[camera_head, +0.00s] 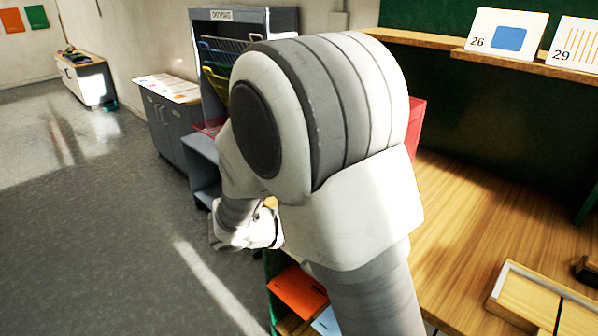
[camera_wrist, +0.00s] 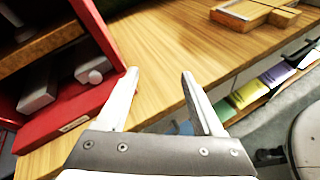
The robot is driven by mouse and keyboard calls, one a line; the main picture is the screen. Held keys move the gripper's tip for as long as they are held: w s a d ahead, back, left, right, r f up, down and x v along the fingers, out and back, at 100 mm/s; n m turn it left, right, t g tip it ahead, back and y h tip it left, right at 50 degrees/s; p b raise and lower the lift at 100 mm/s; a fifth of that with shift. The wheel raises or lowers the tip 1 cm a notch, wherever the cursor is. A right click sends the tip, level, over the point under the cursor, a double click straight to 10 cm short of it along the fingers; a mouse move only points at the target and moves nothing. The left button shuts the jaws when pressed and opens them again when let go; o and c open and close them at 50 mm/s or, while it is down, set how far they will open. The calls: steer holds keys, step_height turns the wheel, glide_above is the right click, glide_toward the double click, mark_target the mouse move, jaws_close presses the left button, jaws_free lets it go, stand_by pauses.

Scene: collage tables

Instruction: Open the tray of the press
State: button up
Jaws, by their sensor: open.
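A red box-like body, which looks like the press (camera_wrist: 88,22), stands at the left of the wrist view on the wooden table. Grey-white blocks and a rounded knob sit inside it. Its low red front edge (camera_wrist: 62,132) carries a small pale label; I cannot tell whether this edge is the tray. In the head view, a red part (camera_head: 416,122) shows behind my arm, which hides most of it. My gripper (camera_wrist: 160,72) is open and empty, over the table edge, with its left finger close to the red front edge. I cannot tell if they touch.
The wooden table (camera_head: 450,215) has bare room to the right of the red body. A wooden block tool (camera_wrist: 250,12) lies farther along it. Coloured sheets (camera_wrist: 245,93) fill shelves below the edge. A grey rack unit (camera_head: 283,22) stands behind my arm.

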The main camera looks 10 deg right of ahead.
steer(key=w+a+f+n+t+h+b, duration=0.1)
steer(key=w+a+f+n+t+b, duration=0.1)
steer(key=w+a+f+n+t, duration=0.55)
steer(key=shift+n+g, duration=0.25)
steer(key=shift+n, duration=0.1)
steer(key=x, duration=1.1)
steer(key=b+x, duration=0.1)
steer(key=x, duration=0.5)
steer(key=shift+w+d+r, duration=0.1)
steer(key=shift+w+r, duration=0.1)
steer(key=shift+r, duration=0.15)
jaws_close()
